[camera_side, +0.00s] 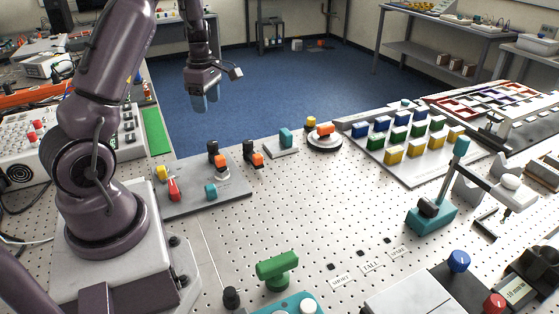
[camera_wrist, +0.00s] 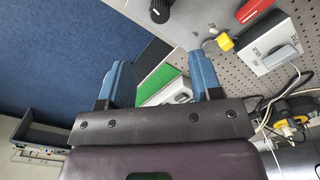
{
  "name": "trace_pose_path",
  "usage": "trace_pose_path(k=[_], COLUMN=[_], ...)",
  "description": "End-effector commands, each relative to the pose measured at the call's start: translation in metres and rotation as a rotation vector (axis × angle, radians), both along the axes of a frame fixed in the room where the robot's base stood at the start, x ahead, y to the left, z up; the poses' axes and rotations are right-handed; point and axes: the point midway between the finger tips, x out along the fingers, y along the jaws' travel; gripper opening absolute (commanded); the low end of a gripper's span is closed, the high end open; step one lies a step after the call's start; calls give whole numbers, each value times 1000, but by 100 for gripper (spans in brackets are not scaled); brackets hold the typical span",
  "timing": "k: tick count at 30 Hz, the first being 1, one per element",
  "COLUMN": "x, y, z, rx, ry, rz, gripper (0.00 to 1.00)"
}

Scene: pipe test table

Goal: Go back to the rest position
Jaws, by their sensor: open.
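My gripper (camera_side: 205,103) hangs in the air in the side view, beyond the back edge of the perforated table and over the blue floor. Its fingers point down. In the wrist view the two blue fingers (camera_wrist: 158,82) stand apart with nothing held between them. Behind them show a green strip and a pale box on the table side. My gripper touches nothing.
The perforated table (camera_side: 290,212) carries a grey panel (camera_side: 232,190) with coloured knobs and levers, a board of coloured blocks (camera_side: 400,165), a teal lever stand (camera_side: 432,218) and a green handle (camera_side: 277,268).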

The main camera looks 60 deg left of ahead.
Motion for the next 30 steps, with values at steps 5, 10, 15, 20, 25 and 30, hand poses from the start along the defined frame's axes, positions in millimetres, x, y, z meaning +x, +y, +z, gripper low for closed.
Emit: trace_pose_path(k=[5, 10, 15, 20, 25, 30], x=[-9, -8, 3, 6, -7, -30], y=[-6, -54, -110, -174, -238, -287], z=[-6, 4, 32, 68, 105, 132], rx=[-18, -82, -88, -34, 100, 293], ry=[35, 14, -55, -127, -171, -175], rz=[-178, -560, -945, -1369, -1809, -2145], gripper=[59, 59, 59, 59, 59, 59])
